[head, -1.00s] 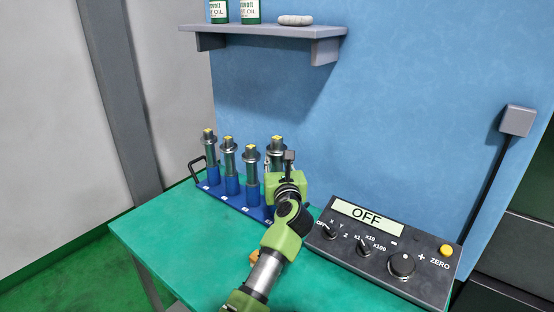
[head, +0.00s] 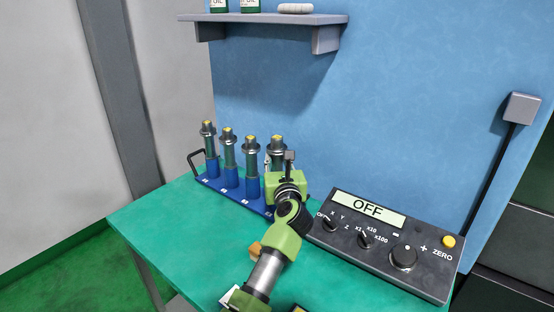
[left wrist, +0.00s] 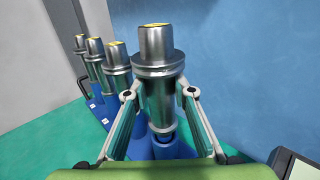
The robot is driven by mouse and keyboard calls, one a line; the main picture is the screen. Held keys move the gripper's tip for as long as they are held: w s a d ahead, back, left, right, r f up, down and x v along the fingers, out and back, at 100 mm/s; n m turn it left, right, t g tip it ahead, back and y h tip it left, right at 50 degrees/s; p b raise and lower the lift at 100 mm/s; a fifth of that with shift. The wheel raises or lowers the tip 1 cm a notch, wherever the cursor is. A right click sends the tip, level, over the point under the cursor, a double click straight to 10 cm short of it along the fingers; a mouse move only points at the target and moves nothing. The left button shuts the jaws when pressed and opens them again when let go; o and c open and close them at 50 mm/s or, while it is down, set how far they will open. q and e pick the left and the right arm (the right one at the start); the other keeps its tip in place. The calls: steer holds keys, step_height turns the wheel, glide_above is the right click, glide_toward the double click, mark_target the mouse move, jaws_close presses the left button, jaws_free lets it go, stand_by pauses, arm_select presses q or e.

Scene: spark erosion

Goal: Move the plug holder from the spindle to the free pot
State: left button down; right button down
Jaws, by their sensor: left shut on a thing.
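The plug holder (left wrist: 158,75) is a steel tool holder with a wide flange and a yellow-marked top. It stands upright between the fingers of my left gripper (left wrist: 160,98), which is shut on it below the flange. In the head view the holder (head: 277,145) shows behind my left gripper (head: 280,168), at the right end of the blue rack. A blue pot (left wrist: 170,148) is directly under the holder in the left wrist view. Whether the holder is fully seated in it cannot be told. My right gripper is not in view.
Several similar holders (head: 228,150) stand in the other pots of the blue rack (head: 215,188), left of my gripper. A control box reading OFF (head: 375,240) sits to the right. A shelf (head: 265,19) hangs on the wall above. The green table (head: 165,235) is clear at front left.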

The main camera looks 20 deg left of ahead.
mark_target(277, 137)
arm_select(q)
steer(key=shift+f+b, duration=1.1)
steer(key=shift+f, duration=0.05)
steer(key=c, duration=1.6)
jaws_free()
steer(key=shift+c, duration=0.2)
steer(key=shift+f, duration=0.2)
steer(key=shift+r, duration=0.1)
step_height(277, 137, up, 10)
steer(key=shift+r, duration=0.1)
